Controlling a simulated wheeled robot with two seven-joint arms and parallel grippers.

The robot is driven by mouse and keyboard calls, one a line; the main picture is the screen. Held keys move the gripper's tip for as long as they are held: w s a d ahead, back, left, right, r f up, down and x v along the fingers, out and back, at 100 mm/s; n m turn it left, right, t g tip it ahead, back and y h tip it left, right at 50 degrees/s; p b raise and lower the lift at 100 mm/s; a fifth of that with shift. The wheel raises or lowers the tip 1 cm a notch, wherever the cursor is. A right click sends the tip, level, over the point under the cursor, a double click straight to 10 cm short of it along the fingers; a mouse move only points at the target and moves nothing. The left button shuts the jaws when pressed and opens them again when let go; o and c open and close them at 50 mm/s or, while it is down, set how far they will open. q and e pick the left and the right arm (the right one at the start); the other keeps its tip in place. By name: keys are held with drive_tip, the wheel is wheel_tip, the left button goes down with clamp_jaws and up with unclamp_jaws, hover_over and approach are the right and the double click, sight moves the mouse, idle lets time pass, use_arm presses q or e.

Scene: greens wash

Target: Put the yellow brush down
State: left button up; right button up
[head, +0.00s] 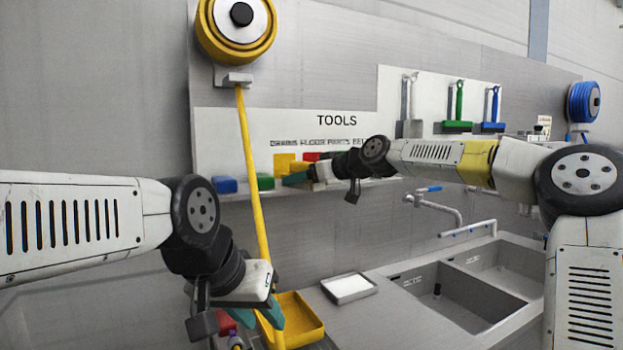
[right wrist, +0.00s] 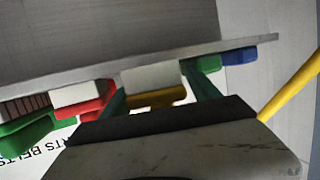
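The yellow brush (right wrist: 158,97) with pale bristles is against the shelf (right wrist: 110,65) in the right wrist view, its bristles toward the shelf. It also shows in the head view as a yellow block (head: 285,162). My right gripper (right wrist: 160,92) has its teal fingers on either side of the brush, and a small gap shows at the right finger. In the head view the right gripper (head: 297,178) reaches the shelf from the right. My left gripper (head: 271,314) is low at the front over a yellow tray (head: 313,331); the space between its fingers is unclear.
Along the shelf are a red brush (right wrist: 90,97), green ones (right wrist: 25,135) and a blue one (right wrist: 238,56). A yellow hose (head: 250,170) hangs between my arms. A white tray (head: 349,287) and sinks (head: 470,300) are right of the yellow tray.

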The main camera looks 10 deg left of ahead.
drive_tip(key=shift+r, duration=0.15)
drive_tip(key=v, duration=1.2)
drive_tip(key=s+a+f+m+g+h, duration=0.1)
drive_tip(key=s+f+g+h, duration=0.15)
drive_tip(key=s+f, duration=0.45)
drive_tip(key=s+a+f+g+h, duration=0.15)
drive_tip(key=f+h, duration=0.25)
drive_tip(key=f, duration=0.6)
drive_tip(key=s+d+f+m+t+h, duration=0.2)
drive_tip(key=s+d+m, duration=0.7)
drive_tip(key=s+d, duration=1.1)
drive_tip(key=s+h, duration=0.1)
drive_tip(key=s, duration=0.2)
drive_tip(key=shift+d+f+m, duration=0.2)
drive_tip(key=shift+d+m, duration=0.1)
drive_tip(key=shift+h, duration=0.25)
